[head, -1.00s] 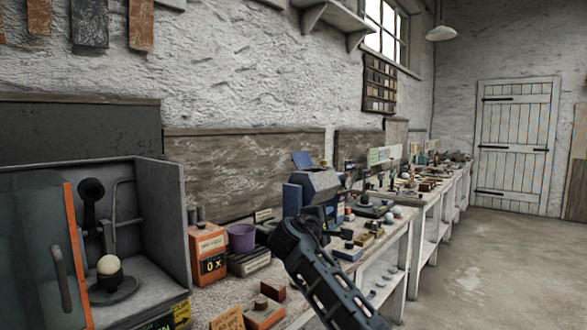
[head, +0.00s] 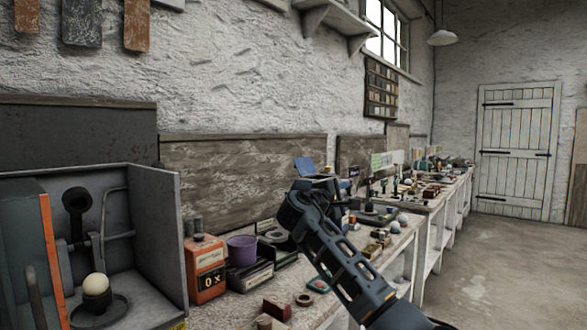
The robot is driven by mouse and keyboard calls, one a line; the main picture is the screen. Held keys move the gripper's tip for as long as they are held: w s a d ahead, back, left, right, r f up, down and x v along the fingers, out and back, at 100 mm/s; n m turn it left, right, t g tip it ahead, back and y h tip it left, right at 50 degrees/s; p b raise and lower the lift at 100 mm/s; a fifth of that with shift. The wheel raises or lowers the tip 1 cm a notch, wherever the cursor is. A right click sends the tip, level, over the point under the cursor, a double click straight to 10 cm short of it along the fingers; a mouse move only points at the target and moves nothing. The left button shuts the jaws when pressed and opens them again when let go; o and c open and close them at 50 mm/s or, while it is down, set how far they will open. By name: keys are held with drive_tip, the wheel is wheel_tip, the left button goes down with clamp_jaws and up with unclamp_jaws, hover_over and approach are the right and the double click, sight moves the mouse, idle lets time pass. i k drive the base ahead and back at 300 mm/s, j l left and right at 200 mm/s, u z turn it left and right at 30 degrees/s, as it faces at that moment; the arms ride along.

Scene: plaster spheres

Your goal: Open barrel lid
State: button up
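On the bench stands a blue-grey machine with a raised blue panel (head: 305,167). Its body is almost wholly hidden behind my arm, so I cannot make out a barrel or the state of its lid. My arm (head: 345,260) rises from the lower right and bends at a dark joint in front of the machine. The gripper fingers cannot be made out there, nor whether they touch anything.
The floor (head: 470,270) at right is clear.

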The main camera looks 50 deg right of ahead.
sight(305, 166)
drive_tip(key=i+l, duration=0.4)
drive_tip(key=i, duration=0.15)
drive_tip(key=i+l, duration=0.8)
drive_tip(key=i, duration=0.25)
